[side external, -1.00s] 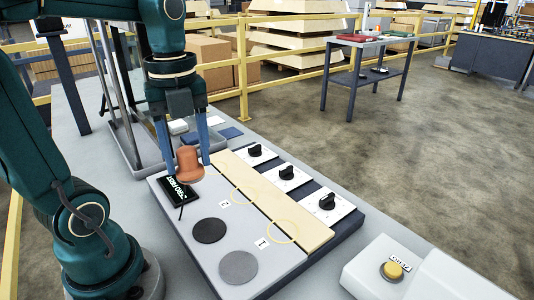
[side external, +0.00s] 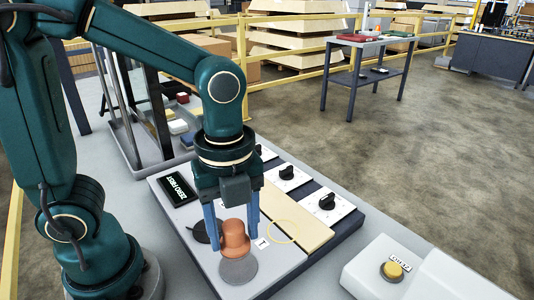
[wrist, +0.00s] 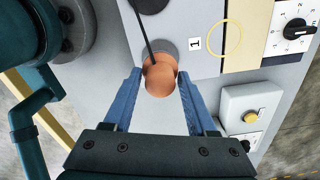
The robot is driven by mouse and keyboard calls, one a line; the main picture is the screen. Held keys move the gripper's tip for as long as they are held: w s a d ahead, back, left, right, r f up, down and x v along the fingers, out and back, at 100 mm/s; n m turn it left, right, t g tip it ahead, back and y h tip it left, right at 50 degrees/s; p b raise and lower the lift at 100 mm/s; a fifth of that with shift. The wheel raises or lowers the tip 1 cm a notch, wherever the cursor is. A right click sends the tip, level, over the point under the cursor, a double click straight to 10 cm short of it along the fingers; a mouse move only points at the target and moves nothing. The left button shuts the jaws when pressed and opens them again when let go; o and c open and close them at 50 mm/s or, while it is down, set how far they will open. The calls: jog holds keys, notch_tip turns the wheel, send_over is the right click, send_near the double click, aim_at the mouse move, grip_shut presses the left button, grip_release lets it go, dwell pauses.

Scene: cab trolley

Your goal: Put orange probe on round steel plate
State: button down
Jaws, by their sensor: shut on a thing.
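The orange probe (side external: 234,236) is upright between the blue fingers of my gripper (side external: 232,234), which is shut on it. The probe also shows in the wrist view (wrist: 160,78), with a dark cord running from it. The round steel plate (side external: 238,273) is a grey disc on the panel near the label 1. In the side view the probe overlaps the plate's far part; I cannot tell whether they touch. In the wrist view a part of the plate (wrist: 168,46) shows beyond the probe.
A black disc (side external: 201,232) lies beside the steel plate, partly behind a finger. A black ZERO FIRST sign (side external: 177,189), a pale wooden strip (side external: 298,217) and dials (side external: 327,203) are on the panel. A box with a yellow button (side external: 392,270) stands at the right.

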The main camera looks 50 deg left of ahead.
aim_at(237, 250)
jog(key=shift+d+f, duration=0.15)
jog(key=shift+f, duration=1.95)
jog(key=shift+c, duration=1)
grip_release()
jog(key=shift+f, duration=0.15)
notch_tip(237, 250, up, 12)
jog(key=shift+r, duration=0.1)
jog(key=shift+s+a+n+t, duration=0.1)
jog(key=shift+a+n+t, duration=0.3)
jog(key=shift+n, duration=0.8)
jog(key=a+f+n+t, duration=0.1)
jog(key=n, duration=0.5)
jog(key=s+a+f+n+t, duration=0.1)
jog(key=a+n+t, duration=0.1)
jog(key=n, duration=0.4)
jog(key=a+n+t, duration=0.1)
jog(key=a+n, duration=0.1)
jog(key=n, duration=0.4)
jog(key=shift+s+f+n+t, duration=0.3)
jog(key=shift+s+f+t, duration=0.05)
jog(key=shift+f+t, duration=0.05)
